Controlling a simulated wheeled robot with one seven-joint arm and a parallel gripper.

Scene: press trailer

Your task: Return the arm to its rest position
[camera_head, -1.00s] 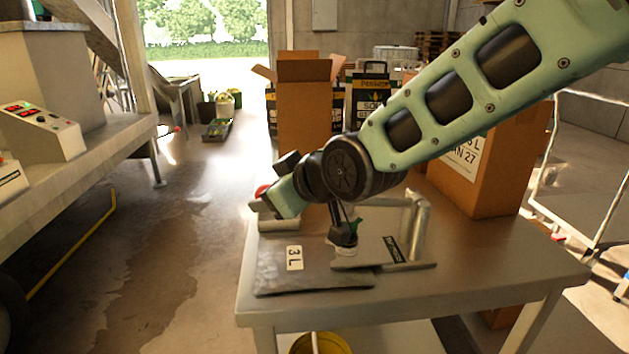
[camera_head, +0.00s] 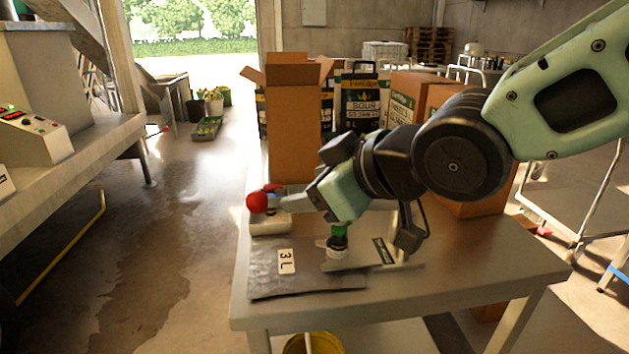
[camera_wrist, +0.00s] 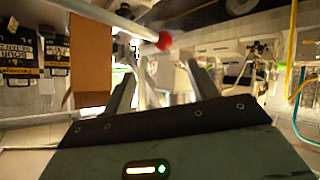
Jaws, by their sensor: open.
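My gripper (camera_head: 280,195) is over the left part of the metal table, pointing left in the head view. Its two fingers are apart and empty in the wrist view (camera_wrist: 160,72). A red ball knob (camera_head: 257,203) is just beyond the fingertips in the head view. In the wrist view the knob (camera_wrist: 164,41) sits on the end of a grey rod, above the gap between the fingers. My arm reaches in from the upper right, with its wrist above the fixture (camera_head: 385,252) on the table. My wrist hides part of this fixture.
A grey pouch labelled 3 L (camera_head: 315,282) lies flat on the table (camera_head: 470,290), with a green-and-white spout piece (camera_head: 338,243) at its end. A tall open carton (camera_head: 293,130) stands behind my gripper. More cartons stand behind my arm. Floor left of the table is clear.

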